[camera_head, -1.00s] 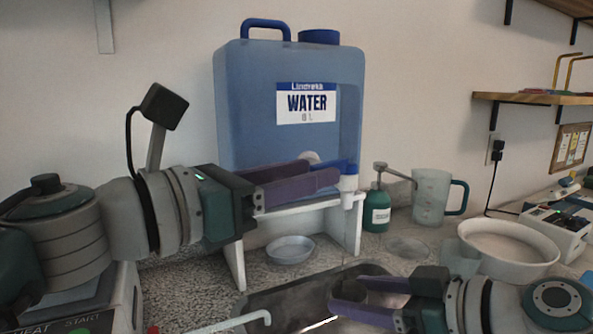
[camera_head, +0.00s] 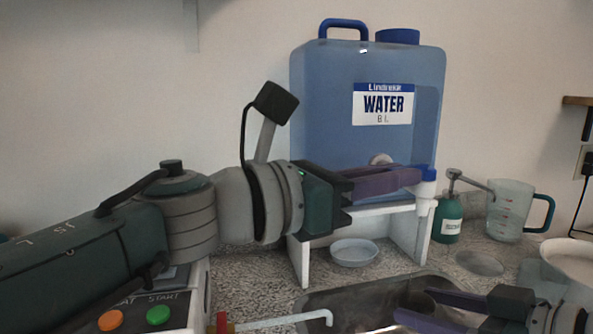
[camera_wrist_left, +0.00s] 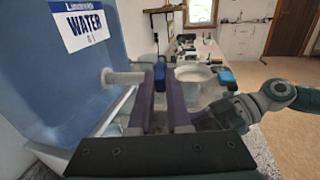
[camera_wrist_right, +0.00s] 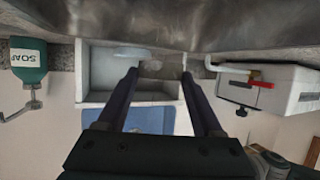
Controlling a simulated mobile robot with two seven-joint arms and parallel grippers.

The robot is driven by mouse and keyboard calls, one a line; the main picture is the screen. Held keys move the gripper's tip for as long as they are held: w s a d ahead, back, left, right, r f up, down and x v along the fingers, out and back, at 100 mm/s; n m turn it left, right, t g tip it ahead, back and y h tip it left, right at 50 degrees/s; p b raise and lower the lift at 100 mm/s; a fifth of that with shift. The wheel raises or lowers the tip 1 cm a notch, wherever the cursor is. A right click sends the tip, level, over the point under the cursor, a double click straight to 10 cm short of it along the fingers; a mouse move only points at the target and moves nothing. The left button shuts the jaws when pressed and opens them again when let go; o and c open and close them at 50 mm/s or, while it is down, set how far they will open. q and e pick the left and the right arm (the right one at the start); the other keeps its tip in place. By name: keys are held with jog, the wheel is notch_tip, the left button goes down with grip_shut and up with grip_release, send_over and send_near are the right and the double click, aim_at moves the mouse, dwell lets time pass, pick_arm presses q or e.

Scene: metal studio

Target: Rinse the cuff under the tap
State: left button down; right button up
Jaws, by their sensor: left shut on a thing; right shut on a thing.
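The water container (camera_head: 345,110) stands on a white stand, with a white spout and a blue tap lever (camera_head: 425,174) at its lower right. My left gripper (camera_head: 418,178) is shut on the tap lever; its purple fingers flank the blue part (camera_wrist_left: 160,77) in the left wrist view. My right gripper (camera_head: 405,304) is low at the right, over the sink, below and beside the spout. It is shut on a small dark thing, apparently the cuff (camera_head: 420,303), mostly hidden by the fingers. I see no water stream.
The metal sink (camera_head: 345,306) lies under the spout. A pale dish (camera_head: 354,252) sits under the stand. A soap bottle (camera_head: 447,222) and a measuring jug (camera_head: 510,212) stand right. A bent white pipe (camera_head: 290,320) crosses the left front beside a box with buttons (camera_head: 165,305).

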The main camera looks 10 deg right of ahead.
dwell(0.4)
pick_arm(q)
jog(key=n+t, duration=0.1)
jog(key=s+t+y, duration=0.1)
jog(key=n+t, duration=0.1)
jog(key=shift+s+d+n+t+y, duration=0.15)
jog(key=shift+d+n+t+y, duration=0.15)
jog(key=shift+t, duration=0.1)
jog(key=c, duration=0.9)
grip_release()
jog(key=shift+a, duration=0.15)
jog(key=v, duration=1.1)
jog(key=shift+s+a, duration=0.25)
jog(key=shift+a, duration=0.1)
